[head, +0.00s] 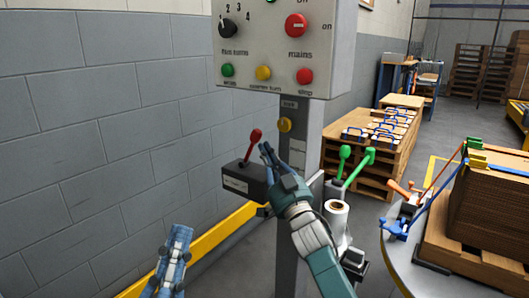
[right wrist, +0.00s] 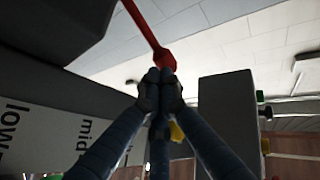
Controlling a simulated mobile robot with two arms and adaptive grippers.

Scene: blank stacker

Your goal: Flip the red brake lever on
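The red brake lever (head: 255,136) has a round knob and stands up, leaning slightly right, from a dark box (head: 240,180) on the grey post. My right gripper (head: 268,150) is just right of the lever in the head view. In the right wrist view its fingers (right wrist: 160,78) are together, with nothing visible between them. The lever's red knob (right wrist: 163,58) shows just beyond the fingertips; I cannot tell whether they touch. My left gripper (head: 180,232) is low at the left, away from the lever; its finger opening is unclear.
A control panel (head: 280,82) with knobs and buttons is above the lever. A yellow button (head: 285,125) is on the post (head: 289,220). Green levers (head: 362,158) and a white roll (head: 336,215) stand to the right. A grey wall (head: 90,150) is on the left.

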